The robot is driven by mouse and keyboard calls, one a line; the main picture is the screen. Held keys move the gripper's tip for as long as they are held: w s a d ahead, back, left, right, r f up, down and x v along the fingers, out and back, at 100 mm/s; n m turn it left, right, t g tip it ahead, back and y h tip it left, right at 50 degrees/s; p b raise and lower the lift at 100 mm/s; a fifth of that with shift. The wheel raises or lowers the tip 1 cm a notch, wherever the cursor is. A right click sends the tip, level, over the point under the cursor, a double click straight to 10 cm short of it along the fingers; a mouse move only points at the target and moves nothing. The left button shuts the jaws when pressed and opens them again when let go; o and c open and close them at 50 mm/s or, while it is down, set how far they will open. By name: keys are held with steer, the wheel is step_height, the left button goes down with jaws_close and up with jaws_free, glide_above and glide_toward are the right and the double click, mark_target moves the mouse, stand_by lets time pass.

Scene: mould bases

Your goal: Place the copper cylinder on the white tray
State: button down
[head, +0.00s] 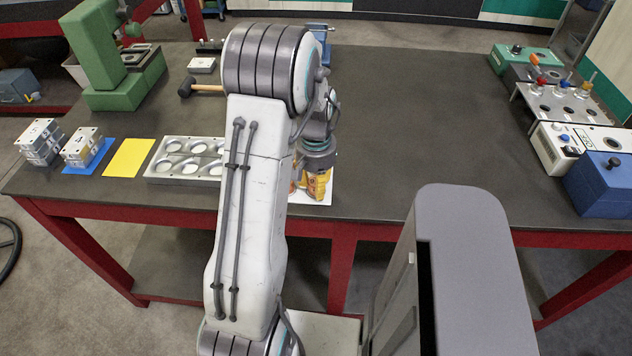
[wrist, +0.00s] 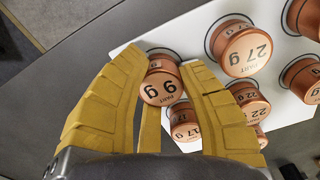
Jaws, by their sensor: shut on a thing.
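Several copper cylinders with printed gram labels stand on a flat white board with dark ring outlines (wrist: 190,40); the board also shows in the head view (head: 324,192), mostly behind my arm. My gripper (wrist: 162,98), with yellow fingers, is shut on one small copper cylinder (wrist: 160,88), one finger on each side. That cylinder is over or in a ring near the board's edge; I cannot tell whether it is lifted. A 27 g copper cylinder (wrist: 245,52) stands to its right. In the head view my gripper (head: 312,187) is low over the board.
A pale mould plate with oval hollows (head: 185,160) lies just left of the board. Further left are a yellow sheet (head: 128,158) and stacked metal blocks (head: 82,147). A green press (head: 100,60) and a hammer (head: 200,87) are behind. The table's right middle is clear.

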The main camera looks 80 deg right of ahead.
steer(key=c, duration=0.9)
jaws_free()
step_height(320, 180, up, 2)
steer(key=shift+d+r, duration=0.1)
steer(key=shift+r, duration=0.1)
steer(key=shift+r+b, duration=0.4)
steer(key=shift+b, duration=0.3)
step_height(320, 180, up, 9)
steer(key=b, duration=0.3)
